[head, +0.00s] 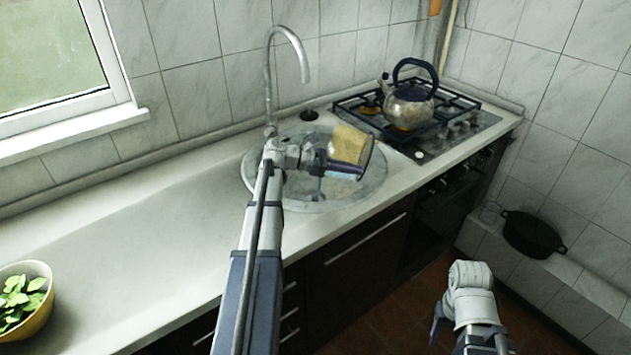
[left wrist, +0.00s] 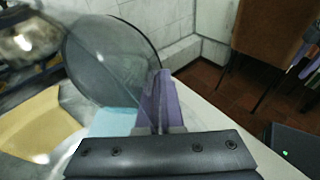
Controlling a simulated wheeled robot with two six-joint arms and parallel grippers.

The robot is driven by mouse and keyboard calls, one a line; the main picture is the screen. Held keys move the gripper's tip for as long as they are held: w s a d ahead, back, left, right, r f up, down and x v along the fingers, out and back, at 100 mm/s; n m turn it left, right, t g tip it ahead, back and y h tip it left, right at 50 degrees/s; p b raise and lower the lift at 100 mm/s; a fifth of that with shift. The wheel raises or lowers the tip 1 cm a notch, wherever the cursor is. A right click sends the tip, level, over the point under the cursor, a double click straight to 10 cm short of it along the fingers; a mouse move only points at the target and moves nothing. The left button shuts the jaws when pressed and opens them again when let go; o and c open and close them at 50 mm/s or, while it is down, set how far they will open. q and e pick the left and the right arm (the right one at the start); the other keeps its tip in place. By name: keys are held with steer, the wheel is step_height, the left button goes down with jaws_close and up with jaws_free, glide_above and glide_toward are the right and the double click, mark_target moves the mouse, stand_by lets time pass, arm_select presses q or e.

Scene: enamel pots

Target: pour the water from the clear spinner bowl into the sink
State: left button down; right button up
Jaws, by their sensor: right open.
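The clear spinner bowl (head: 364,168) is tilted on its side over the round metal sink (head: 260,186). In the left wrist view the bowl (left wrist: 108,55) is a dark-tinted, see-through round shape. My left gripper (head: 322,162) is at its near left side, and its purple fingers (left wrist: 157,103) look closed on the bowl's wall. A pale blue patch, perhaps water, shows beside the fingers in the left wrist view and below the gripper in the head view. A yellow piece (left wrist: 40,125) shows at or behind the bowl. My right gripper (head: 440,322) is open and empty, low in front of the cabinets.
A curved tap (head: 290,38) stands behind the sink. A kettle (head: 409,103) sits on the gas hob (head: 455,125) to the right. A yellow bowl of green leaves (head: 22,298) is at the far left. A black pot (head: 532,234) is on a tiled ledge.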

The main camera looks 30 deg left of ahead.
arm_select(q)
steer(key=shift+s+a+t+h+b, duration=0.3)
steer(key=shift+a+h+b, duration=0.3)
steer(key=shift+b, duration=0.4)
steer(key=shift+a+r, duration=0.1)
steer(key=shift+a, duration=0.15)
